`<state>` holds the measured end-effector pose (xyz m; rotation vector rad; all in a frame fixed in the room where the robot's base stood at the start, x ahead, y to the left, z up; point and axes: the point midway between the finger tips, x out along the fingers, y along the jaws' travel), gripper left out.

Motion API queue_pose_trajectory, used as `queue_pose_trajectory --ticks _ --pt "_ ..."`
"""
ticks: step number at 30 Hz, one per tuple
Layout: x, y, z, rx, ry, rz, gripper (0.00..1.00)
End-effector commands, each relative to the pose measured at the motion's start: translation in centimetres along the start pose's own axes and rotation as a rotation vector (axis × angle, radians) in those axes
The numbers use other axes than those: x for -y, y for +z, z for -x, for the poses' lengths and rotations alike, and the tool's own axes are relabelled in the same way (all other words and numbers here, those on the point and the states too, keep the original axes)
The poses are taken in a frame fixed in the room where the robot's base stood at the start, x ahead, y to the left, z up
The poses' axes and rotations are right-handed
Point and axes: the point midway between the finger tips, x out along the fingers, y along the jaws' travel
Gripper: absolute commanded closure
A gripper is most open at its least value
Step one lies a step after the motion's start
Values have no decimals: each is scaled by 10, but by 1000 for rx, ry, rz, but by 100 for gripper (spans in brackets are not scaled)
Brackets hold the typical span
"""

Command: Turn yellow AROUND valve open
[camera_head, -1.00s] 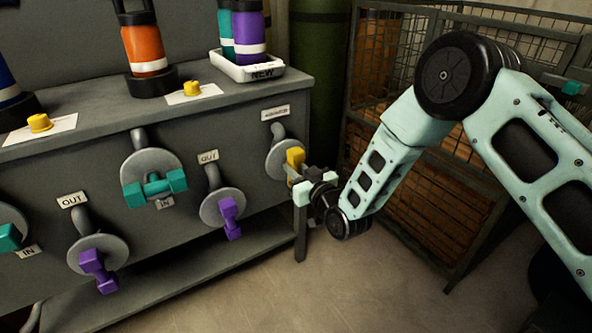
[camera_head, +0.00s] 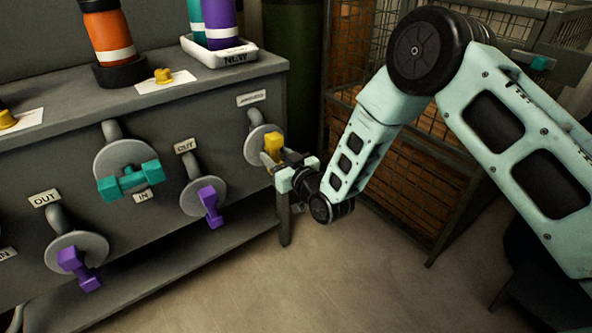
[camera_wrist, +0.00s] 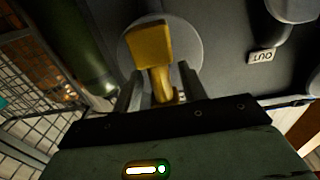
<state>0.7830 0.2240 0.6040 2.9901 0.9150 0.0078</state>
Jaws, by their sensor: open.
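The yellow valve handle (camera_head: 274,146) sits on a grey round plate (camera_head: 256,138) at the right end of the tank front, below a white label (camera_head: 251,98) whose text is too small to read. My gripper (camera_head: 279,170) is at the handle, just in front of and below it. In the wrist view the yellow handle (camera_wrist: 151,48) stands between the two dark fingers of my open gripper (camera_wrist: 158,90), with its wide end beyond the tips. I cannot tell whether a finger touches it.
A purple OUT valve (camera_head: 210,206), a teal IN valve (camera_head: 128,182) and another purple valve (camera_head: 79,268) lie to the left. A white NEW tray (camera_head: 219,50) with bottles stands on top. A wire cage (camera_head: 400,180) stands right. The floor (camera_head: 290,290) is clear.

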Motion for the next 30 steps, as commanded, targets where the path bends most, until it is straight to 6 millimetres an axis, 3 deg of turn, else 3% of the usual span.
queue_pose_trajectory --ticks 18,24,30 --pt "-1 0 133 6 1 1 58" --pt "0 0 159 4 0 0 58" --pt "-1 0 166 2 1 1 58"
